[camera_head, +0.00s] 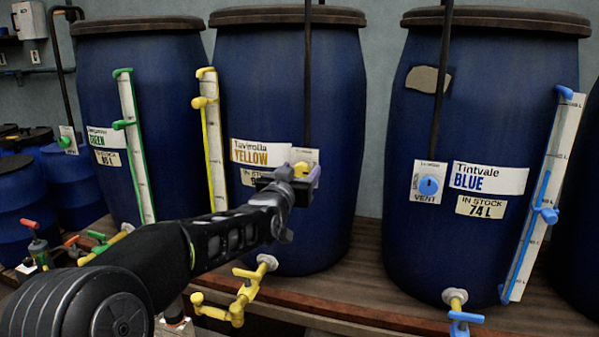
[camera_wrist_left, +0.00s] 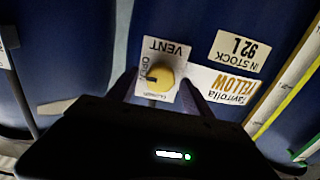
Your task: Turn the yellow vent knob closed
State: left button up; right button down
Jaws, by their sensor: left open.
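The yellow vent knob (camera_wrist_left: 160,79) sits on a white vent plate (camera_wrist_left: 172,56) on the yellow vat. In the left wrist view, upside down, its dark mark lies on the side of the word OPEN. The knob also shows in the head view (camera_head: 301,169), partly hidden by my gripper. My left gripper (camera_head: 292,176) is open in front of the plate. In the left wrist view its fingers (camera_wrist_left: 158,91) stand to either side of the knob, apart from it. How far the tips are from the plate is hard to tell. My right gripper is not in view.
The yellow vat (camera_head: 285,75) stands between the green vat (camera_head: 165,75) and the blue vat (camera_head: 390,150). A dark vertical pipe (camera_head: 308,80) runs down to the plate. A yellow level gauge (camera_head: 213,140) is left of it, and a yellow tap (camera_head: 240,300) is below.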

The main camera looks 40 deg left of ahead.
pick_arm(q)
jog(key=shift+c, duration=0.2)
grip_shut()
dwell(0.4)
